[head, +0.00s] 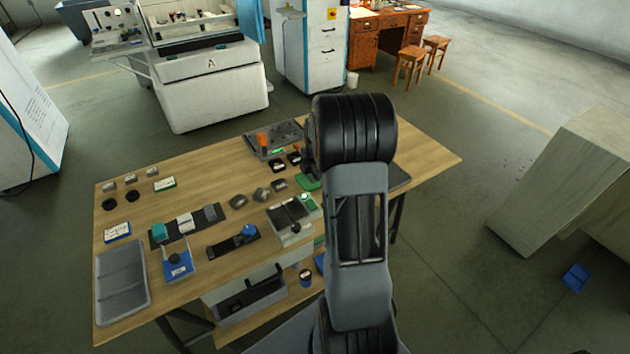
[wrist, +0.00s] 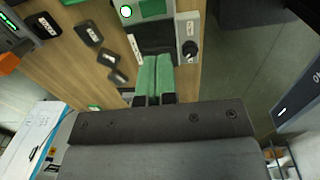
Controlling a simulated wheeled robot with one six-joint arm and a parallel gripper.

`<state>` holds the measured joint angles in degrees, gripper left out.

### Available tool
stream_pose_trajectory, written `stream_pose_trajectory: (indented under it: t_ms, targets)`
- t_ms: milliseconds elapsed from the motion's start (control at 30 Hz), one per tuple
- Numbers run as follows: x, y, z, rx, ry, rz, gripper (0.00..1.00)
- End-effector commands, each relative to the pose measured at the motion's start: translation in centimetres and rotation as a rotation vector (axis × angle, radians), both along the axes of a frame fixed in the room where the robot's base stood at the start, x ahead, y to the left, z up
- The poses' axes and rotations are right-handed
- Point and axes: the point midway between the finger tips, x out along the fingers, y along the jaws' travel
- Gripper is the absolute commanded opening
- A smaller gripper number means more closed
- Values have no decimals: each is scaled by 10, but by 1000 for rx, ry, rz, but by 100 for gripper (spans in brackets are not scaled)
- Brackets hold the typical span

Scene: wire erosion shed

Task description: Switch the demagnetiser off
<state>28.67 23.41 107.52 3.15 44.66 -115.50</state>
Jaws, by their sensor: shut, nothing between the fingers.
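The demagnetiser appears to be the grey box with a dark top (head: 290,216) at the right part of the bench, close to my arm. I cannot read the knob's setting. My gripper (wrist: 155,75) has green fingers, closed together with nothing between them, in front of the box's dark plate and left of the knob. The head view shows its green fingertips (head: 308,183) beside my arm.
The wooden bench (head: 215,165) carries several dark blocks (head: 262,194), a blue-based fixture (head: 177,265), a grey tray (head: 121,285) and a far tray with an orange item (head: 263,140).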

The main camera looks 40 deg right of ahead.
Motion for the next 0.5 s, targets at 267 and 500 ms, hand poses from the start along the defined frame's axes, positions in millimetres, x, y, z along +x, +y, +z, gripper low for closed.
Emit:
stream_pose_trajectory:
  t_ms: [267, 500]
  targets:
    - [0, 0, 1, 0, -1, -1, 0]
    - [-6, 34, 37, 1, -40, -165, 0]
